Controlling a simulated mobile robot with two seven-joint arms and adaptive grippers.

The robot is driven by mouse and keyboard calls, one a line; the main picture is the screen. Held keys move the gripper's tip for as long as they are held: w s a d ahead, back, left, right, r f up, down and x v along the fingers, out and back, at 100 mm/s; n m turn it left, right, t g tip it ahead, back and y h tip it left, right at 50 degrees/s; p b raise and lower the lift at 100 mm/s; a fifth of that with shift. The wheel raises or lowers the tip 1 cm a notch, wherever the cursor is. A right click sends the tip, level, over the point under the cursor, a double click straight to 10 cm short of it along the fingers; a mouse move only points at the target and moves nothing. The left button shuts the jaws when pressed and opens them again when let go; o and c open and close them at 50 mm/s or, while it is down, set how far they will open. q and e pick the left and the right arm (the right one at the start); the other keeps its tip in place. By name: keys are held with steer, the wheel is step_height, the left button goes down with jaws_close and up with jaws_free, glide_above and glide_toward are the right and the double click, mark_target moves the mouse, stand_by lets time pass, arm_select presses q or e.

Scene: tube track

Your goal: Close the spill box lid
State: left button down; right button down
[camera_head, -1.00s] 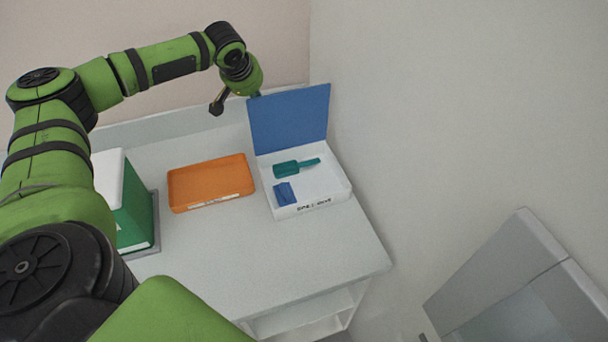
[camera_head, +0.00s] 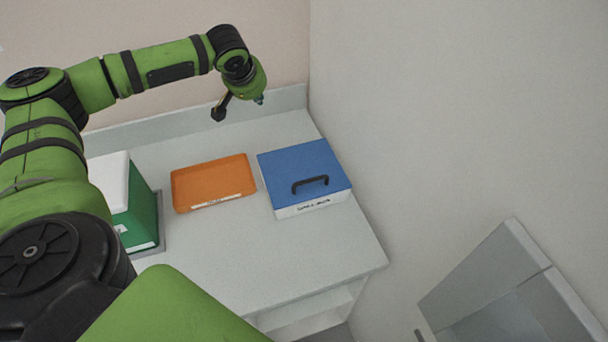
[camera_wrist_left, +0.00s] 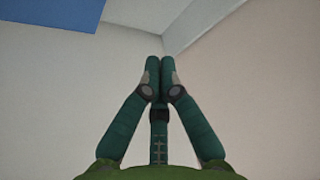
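The spill box (camera_head: 310,207) is a white box with a label on its front, standing at the right of the bench. Its blue lid (camera_head: 290,163) lies flat over the top, with a dark handle (camera_head: 310,184) near the front edge. The inside of the box is hidden. My left gripper (camera_head: 260,100) is up behind and left of the box, clear of the lid. In the left wrist view its fingertips (camera_wrist_left: 160,62) meet and hold nothing. A corner of the blue lid (camera_wrist_left: 50,12) shows there at the top left. My right gripper is not in view.
An orange tray (camera_head: 212,183) lies left of the spill box. A green and white container (camera_head: 138,205) stands further left. The bench (camera_head: 270,255) is bare in front. A wall rises close on the right, and a grey cabinet (camera_head: 510,295) stands at lower right.

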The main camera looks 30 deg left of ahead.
arm_select(q)
step_height(320, 180, up, 7)
steer(key=shift+f, duration=0.2)
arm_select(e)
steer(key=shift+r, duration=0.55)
arm_select(q)
steer(key=shift+s, duration=0.1)
steer(key=shift+f, duration=0.1)
